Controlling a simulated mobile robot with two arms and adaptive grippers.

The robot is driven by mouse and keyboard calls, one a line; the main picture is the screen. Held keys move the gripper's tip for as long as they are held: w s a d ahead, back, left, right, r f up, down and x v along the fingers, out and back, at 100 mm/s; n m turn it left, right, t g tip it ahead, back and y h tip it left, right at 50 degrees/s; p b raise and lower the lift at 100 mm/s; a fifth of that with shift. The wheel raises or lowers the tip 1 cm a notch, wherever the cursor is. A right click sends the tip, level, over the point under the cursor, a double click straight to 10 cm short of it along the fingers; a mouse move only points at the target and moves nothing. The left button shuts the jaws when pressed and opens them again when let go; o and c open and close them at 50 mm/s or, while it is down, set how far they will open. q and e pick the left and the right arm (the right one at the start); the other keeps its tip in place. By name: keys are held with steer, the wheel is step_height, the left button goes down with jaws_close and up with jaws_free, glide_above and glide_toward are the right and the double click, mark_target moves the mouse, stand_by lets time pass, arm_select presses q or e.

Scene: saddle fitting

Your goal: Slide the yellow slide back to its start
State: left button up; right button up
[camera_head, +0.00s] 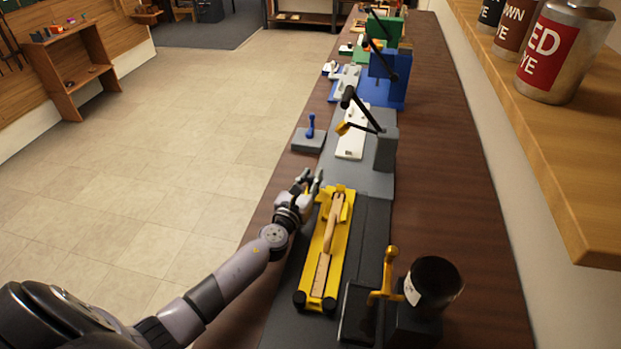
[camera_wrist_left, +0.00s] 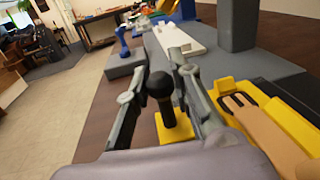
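The yellow slide (camera_head: 328,262) is a long yellow tray on the bench holding a pale wooden piece (camera_head: 334,222). Its near end has two black round feet. In the left wrist view the slide (camera_wrist_left: 262,110) is at the right, with the wooden piece (camera_wrist_left: 268,138) in it. A black knob (camera_wrist_left: 160,88) stands upright on a yellow tab (camera_wrist_left: 174,128) at the slide's side. My left gripper (camera_head: 309,181) is at the slide's far left corner and hides the knob in the head view. Its fingers (camera_wrist_left: 158,80) are open, one on each side of the knob; contact is unclear.
A yellow lever (camera_head: 386,275) and a black cylinder (camera_head: 434,282) stand at the near right. A grey press with a black lever (camera_head: 383,145) stands beyond the slide. A small grey block with a blue knob (camera_head: 309,138) is at the left edge. Open floor lies left.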

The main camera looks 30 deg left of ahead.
arm_select(q)
jaws_close()
stand_by(0.3)
steer(key=shift+w+a, duration=0.2)
steer(key=shift+w, duration=0.45)
steer(key=shift+r, duration=0.15)
steer(key=shift+o, duration=0.8)
jaws_free()
steer(key=o, duration=0.4)
steer(key=shift+w+f, duration=0.15)
steer(key=shift+f, duration=0.05)
